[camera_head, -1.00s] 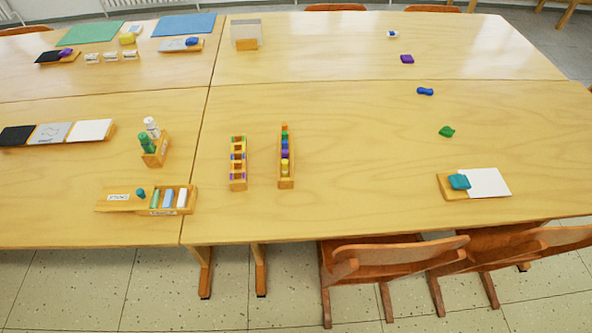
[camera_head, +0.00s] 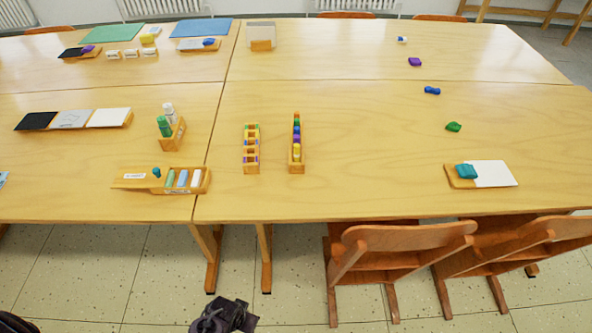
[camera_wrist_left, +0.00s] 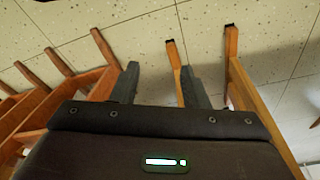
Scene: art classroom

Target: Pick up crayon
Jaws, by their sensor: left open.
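No single crayon can be told for certain. A narrow wooden holder (camera_head: 297,168) on the near table carries a row of small coloured pieces, green, blue, purple and yellow, too small to identify. A similar wooden rack (camera_head: 251,168) with coloured bits stands to its left. A wooden tray (camera_head: 205,187) further left holds green, blue and white sticks. My left gripper (camera_head: 232,308) is low at the bottom of the head view, in front of the table and over the floor. In the left wrist view its fingers (camera_wrist_left: 160,72) are apart with nothing between them. My right gripper is out of view.
Wooden chairs (camera_head: 405,238) stand at the table's front edge, right of my left gripper; chair and table legs show in the wrist view. A white card (camera_head: 497,173) with a teal piece lies at the right.

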